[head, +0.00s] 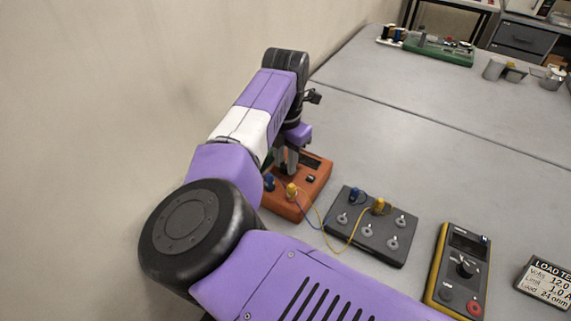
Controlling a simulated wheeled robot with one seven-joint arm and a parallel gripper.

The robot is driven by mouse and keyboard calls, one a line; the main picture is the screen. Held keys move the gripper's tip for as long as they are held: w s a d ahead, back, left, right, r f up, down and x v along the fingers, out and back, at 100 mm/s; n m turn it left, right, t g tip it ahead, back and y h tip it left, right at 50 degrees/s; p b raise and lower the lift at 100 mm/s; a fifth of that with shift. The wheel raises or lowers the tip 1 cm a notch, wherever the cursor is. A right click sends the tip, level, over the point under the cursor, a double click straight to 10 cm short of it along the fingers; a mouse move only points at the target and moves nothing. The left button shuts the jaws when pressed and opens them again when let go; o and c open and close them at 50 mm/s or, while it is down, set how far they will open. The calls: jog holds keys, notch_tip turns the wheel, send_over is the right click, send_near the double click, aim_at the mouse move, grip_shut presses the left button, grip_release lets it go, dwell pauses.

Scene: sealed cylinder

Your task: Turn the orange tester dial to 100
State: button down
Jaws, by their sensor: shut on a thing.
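The orange tester (318,183) lies on the grey table, left of the middle of the head view, partly behind my arm. A blue plug (269,182) and a yellow plug (291,192) stand at its near end. A small dark window shows near its far end. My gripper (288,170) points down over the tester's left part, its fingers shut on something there. The tester dial is hidden by the fingers and arm, so its setting cannot be read.
A dark box with several terminals (372,251) sits right of the tester, joined to it by blue and yellow wires. A yellow-edged multimeter (441,295) and a load card (546,282) lie further right. A green board (452,54) is at the back. The table middle is clear.

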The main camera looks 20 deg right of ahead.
jog(key=m+b, duration=0.4)
jog(key=m, duration=0.2)
jog(key=shift+f+b, duration=0.1)
jog(key=shift+b, duration=0.2)
jog(key=m+b, duration=0.1)
jog(key=m, duration=0.2)
jog(key=shift+m+b, duration=0.35)
jog(key=shift+m, duration=0.05)
jog(key=shift+m+b, duration=0.5)
jog(key=shift+m, duration=1.1)
jog(key=shift+r, duration=0.2)
jog(key=c, duration=1.2)
grip_release()
jog(key=shift+o, duration=0.2)
jog(key=shift+r+b, duration=0.4)
jog(key=shift+r, duration=3.45)
jog(key=shift+s, duration=0.15)
